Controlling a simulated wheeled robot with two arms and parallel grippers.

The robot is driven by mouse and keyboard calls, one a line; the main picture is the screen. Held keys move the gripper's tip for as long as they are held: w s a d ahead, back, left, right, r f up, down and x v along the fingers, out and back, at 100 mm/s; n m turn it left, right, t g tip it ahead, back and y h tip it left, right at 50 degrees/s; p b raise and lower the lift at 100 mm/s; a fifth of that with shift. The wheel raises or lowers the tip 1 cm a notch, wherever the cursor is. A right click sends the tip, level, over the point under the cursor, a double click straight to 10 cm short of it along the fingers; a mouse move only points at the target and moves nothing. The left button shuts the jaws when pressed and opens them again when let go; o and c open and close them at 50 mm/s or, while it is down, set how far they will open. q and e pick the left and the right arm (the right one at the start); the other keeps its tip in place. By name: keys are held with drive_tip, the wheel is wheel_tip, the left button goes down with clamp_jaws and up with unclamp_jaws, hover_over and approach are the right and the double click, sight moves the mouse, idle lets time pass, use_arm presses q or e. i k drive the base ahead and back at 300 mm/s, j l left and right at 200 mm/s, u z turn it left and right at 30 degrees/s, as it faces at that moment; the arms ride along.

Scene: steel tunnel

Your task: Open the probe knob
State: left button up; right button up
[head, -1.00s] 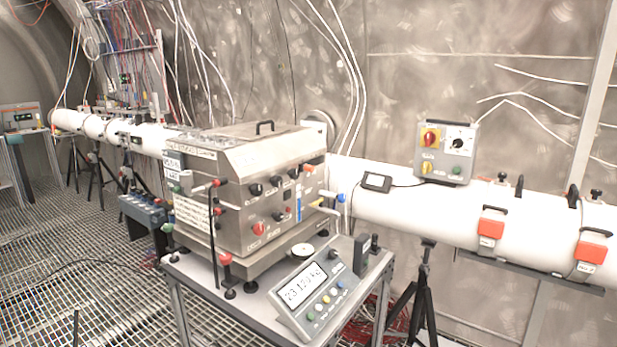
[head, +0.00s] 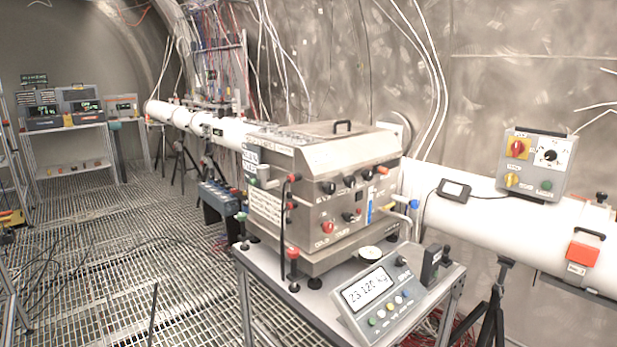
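A steel box (head: 330,180) with a black top handle stands on a grey metal cart (head: 290,318) right of centre. Its front panel carries several black knobs (head: 329,188), a red knob (head: 327,227) and an orange-tipped knob (head: 381,170). A blue-ended lever (head: 413,204) sticks out at the panel's right. The labels are too small to read, so I cannot tell which is the probe knob. Neither of my grippers is in view.
A scale display (head: 371,298) reading about 23 kg sits at the cart's front. A white pipe (head: 470,212) on black tripods runs behind. Shelves with instruments (head: 75,145) stand far left. The grated floor (head: 110,230) at left is mostly open, with some cables.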

sight(368, 175)
drive_tip(key=i+l+u, duration=0.1)
drive_tip(key=i+l, duration=0.2)
drive_tip(key=l, duration=0.15)
drive_tip(key=i+l, duration=0.35)
drive_tip(key=l+u, duration=0.05)
drive_tip(key=l, duration=0.05)
